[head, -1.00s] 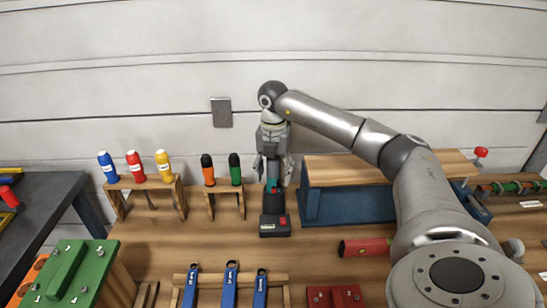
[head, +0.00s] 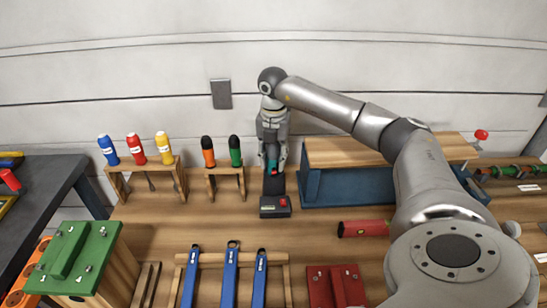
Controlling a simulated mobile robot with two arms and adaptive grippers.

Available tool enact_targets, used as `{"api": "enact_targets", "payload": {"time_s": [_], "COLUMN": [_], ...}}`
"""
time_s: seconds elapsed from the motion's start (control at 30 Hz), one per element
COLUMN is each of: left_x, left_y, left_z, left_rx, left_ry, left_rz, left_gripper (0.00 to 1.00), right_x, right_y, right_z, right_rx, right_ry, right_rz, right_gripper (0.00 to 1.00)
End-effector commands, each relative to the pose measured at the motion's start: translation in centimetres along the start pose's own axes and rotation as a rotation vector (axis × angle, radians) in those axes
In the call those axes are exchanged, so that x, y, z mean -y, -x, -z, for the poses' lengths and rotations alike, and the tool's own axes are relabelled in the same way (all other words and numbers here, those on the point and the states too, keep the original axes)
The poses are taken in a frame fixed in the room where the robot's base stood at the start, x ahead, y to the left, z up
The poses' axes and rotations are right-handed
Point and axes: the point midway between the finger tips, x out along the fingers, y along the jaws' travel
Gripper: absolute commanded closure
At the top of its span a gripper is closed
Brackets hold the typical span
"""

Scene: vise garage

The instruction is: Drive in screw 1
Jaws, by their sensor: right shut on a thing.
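My right gripper (head: 273,158) reaches down from above and is shut on the upper part of a dark power driver (head: 274,188). The driver stands upright on the bench, its wide base with a red patch at the bottom. The fingers hide much of its top. A green plate (head: 72,250) with several small screw heads lies on a wooden block at the front left. A red plate (head: 335,287) with small screw heads lies at the front middle. I cannot tell which screw is screw 1. My left gripper is not in view.
Racks behind hold blue, red and yellow screwdrivers (head: 135,148) and orange and green ones (head: 222,150). Blue wrenches (head: 231,275) rest on a front rack. A blue vise-like box with a wooden top (head: 345,188) stands right of the driver. A red-handled tool (head: 362,229) lies in front of it.

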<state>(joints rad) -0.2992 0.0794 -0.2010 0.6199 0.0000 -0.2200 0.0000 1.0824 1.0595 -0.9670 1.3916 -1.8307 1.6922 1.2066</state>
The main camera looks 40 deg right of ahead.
Motion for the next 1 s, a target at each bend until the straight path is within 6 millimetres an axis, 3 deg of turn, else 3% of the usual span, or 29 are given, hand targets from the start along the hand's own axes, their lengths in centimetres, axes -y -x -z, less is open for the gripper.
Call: {"api": "enact_targets", "payload": {"time_s": [0.17,1.0], "left_x": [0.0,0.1], "left_y": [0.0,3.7], "left_z": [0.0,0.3], "left_rx": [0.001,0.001], "left_ry": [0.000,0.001], "left_rz": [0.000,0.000], "left_gripper": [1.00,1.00], "right_x": [0.0,0.0], "right_y": [0.0,4.5], "right_z": [0.0,0.0], "right_rx": [0.000,0.001], "right_ry": [0.000,0.000], "right_rz": [0.000,-0.002], "right_gripper": [0.92,0.92]}}
